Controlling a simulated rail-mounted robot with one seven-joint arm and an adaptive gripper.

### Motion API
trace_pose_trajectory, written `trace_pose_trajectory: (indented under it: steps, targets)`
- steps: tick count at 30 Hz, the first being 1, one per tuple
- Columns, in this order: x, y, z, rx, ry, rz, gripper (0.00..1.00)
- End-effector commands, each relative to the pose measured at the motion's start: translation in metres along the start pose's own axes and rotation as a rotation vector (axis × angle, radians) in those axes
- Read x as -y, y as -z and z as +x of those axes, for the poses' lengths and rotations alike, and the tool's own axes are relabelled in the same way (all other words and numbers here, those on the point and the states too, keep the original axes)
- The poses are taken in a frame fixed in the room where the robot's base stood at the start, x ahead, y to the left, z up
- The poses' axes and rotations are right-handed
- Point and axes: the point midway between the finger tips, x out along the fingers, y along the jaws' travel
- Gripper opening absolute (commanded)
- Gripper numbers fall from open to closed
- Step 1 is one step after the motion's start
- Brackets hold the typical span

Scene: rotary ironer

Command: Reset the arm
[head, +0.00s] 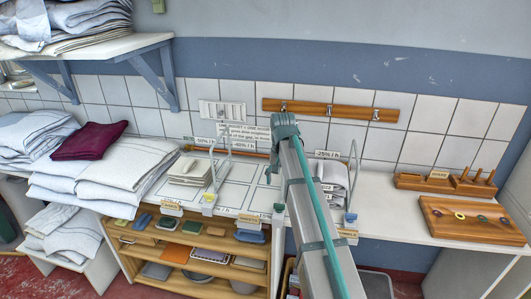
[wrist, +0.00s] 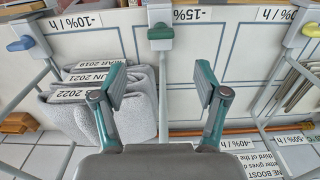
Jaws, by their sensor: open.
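My arm (head: 315,205) reaches out over the middle of the white counter (head: 385,220) in the head view. Its far end (head: 284,125) is seen from behind, and the fingers cannot be made out there.
Wire frames with coloured knobs (wrist: 161,32) rise from the counter edge on both sides. Folded linen (head: 115,165) and a maroon cloth (head: 90,141) lie left. A wooden peg stand (head: 440,183) and board (head: 470,220) lie right. A wooden rail with hooks (head: 330,108) is on the wall.

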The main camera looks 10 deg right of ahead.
Motion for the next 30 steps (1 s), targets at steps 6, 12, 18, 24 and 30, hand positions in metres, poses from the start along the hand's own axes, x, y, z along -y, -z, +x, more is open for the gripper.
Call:
trace_pose_trajectory:
  steps: [6, 12, 18, 24, 30]
  targets:
    - [-0.013, -0.035, 0.075, 0.005, -0.002, -0.058, 0.73]
    - [-0.033, -0.089, 0.169, 0.005, -0.001, -0.149, 0.73]
    - [-0.057, -0.152, 0.246, 0.003, -0.001, -0.243, 0.73]
    - [-0.084, -0.224, 0.304, 0.002, 0.000, -0.336, 0.73]
    - [-0.103, -0.275, 0.365, 0.102, -0.018, -0.362, 0.73]
